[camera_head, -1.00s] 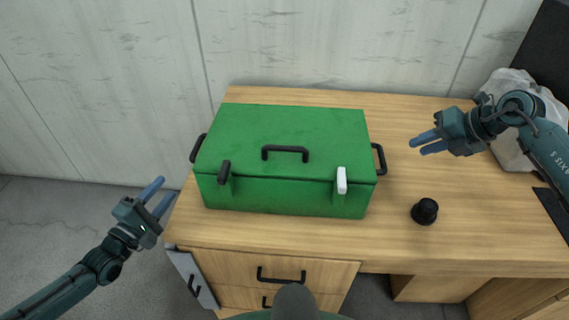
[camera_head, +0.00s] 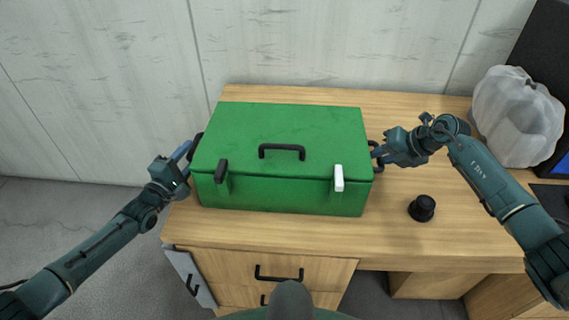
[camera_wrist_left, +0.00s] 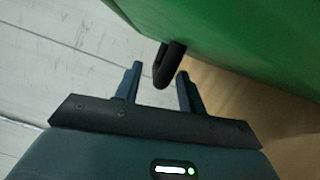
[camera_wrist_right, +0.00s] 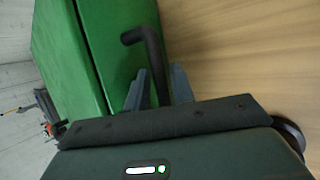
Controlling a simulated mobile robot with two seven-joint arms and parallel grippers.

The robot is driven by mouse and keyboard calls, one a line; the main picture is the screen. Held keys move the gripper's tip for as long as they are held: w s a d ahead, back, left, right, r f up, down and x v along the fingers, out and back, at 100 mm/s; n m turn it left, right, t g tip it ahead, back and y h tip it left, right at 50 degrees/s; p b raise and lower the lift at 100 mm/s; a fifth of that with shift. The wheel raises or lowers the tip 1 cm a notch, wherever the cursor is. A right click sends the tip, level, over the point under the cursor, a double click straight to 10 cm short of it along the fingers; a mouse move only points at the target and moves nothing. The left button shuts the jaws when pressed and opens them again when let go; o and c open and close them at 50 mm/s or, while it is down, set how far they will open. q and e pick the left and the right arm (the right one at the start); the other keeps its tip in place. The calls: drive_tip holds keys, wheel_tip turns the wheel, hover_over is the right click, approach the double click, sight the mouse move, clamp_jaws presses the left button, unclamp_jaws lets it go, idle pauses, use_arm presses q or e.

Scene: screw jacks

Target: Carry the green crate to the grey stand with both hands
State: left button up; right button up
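The green crate (camera_head: 270,130) stands shut on the wooden desk, with black handles on its left and right ends. My left gripper (camera_head: 186,157) is at the left end handle. In the left wrist view my left gripper (camera_wrist_left: 158,82) is open, with the black left handle (camera_wrist_left: 168,62) between its fingertips and gaps showing. My right gripper (camera_head: 378,152) is at the right end handle. In the right wrist view the right handle (camera_wrist_right: 148,55) passes between the fingers of my right gripper (camera_wrist_right: 158,85), which look spread around it. No grey stand can be made out.
A black knob-like object (camera_head: 422,208) stands on the desk (camera_head: 440,240) right of the crate. A translucent white bag (camera_head: 517,115) and a dark screen are at the far right. A wall is close behind the desk. Open floor (camera_head: 80,220) lies to the left.

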use_arm(q)
drive_tip(key=shift+w+d, duration=0.15)
drive_tip(key=shift+w, duration=0.15)
use_arm(e)
drive_tip(key=shift+w+a+f, duration=0.1)
drive_tip(key=shift+a+f, duration=0.05)
drive_tip(key=shift+f, duration=0.1)
drive_tip(key=shift+c, duration=0.2)
use_arm(q)
drive_tip(key=c, duration=0.5)
use_arm(e)
drive_tip(key=c, duration=0.5)
use_arm(q)
clamp_jaws()
use_arm(e)
clamp_jaws()
use_arm(q)
drive_tip(key=shift+r, duration=0.1)
drive_tip(key=shift+w+r, duration=0.15)
drive_tip(key=shift+r, duration=0.15)
use_arm(e)
drive_tip(key=shift+w+r, duration=0.1)
drive_tip(key=shift+r, duration=0.15)
